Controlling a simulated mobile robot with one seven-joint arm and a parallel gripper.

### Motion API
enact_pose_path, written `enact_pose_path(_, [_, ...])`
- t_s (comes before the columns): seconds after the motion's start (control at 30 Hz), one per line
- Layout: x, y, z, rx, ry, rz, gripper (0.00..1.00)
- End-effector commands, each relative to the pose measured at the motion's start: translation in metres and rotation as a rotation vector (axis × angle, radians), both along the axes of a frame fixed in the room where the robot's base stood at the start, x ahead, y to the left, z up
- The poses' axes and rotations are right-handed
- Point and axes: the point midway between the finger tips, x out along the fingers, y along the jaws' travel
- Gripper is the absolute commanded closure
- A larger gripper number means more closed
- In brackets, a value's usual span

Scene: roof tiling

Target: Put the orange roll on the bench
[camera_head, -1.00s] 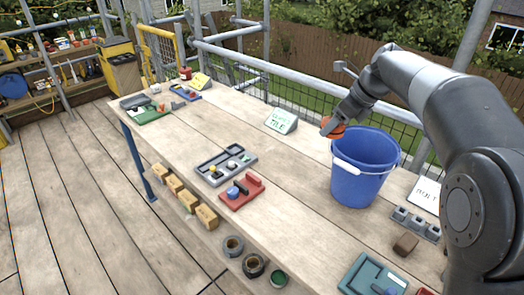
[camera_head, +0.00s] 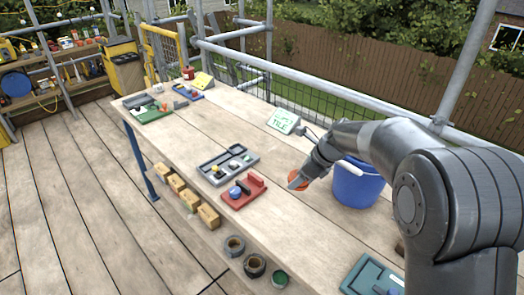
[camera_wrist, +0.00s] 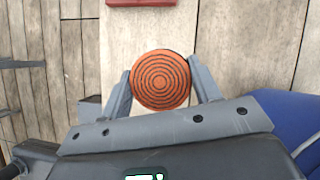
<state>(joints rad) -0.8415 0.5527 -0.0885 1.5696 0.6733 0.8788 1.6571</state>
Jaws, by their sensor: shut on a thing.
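The orange roll (camera_wrist: 160,80) shows in the wrist view as an orange disc with dark rings, held between the two fingers of my gripper (camera_wrist: 162,88). In the head view the orange roll (camera_head: 297,181) is partly hidden by my gripper (camera_head: 299,178), which is shut on it. My gripper is over the wooden bench (camera_head: 292,225), left of the blue bucket. I cannot tell how high the roll is above the bench top.
The blue bucket (camera_head: 356,188) stands on the bench beside my arm. A red tray (camera_head: 243,196) and a grey tray (camera_head: 228,166) lie left of my gripper. A "TILE" sign (camera_head: 284,121) stands behind. Bare planks show in front of my gripper.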

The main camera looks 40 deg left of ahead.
Motion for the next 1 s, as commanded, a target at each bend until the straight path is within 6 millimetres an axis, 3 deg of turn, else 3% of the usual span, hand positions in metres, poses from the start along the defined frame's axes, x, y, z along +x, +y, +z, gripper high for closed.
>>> enact_pose_path(0.4, [0.000,0.000,-0.076,0.000,0.001,0.000,0.68])
enact_pose_path(0.67, [0.000,0.000,-0.098,0.001,-0.001,0.000,0.68])
enact_pose_path(0.83, [0.001,0.000,-0.122,0.001,0.000,-0.001,0.68])
enact_pose_path(1.0, [0.001,0.000,-0.126,0.003,-0.002,-0.001,0.68])
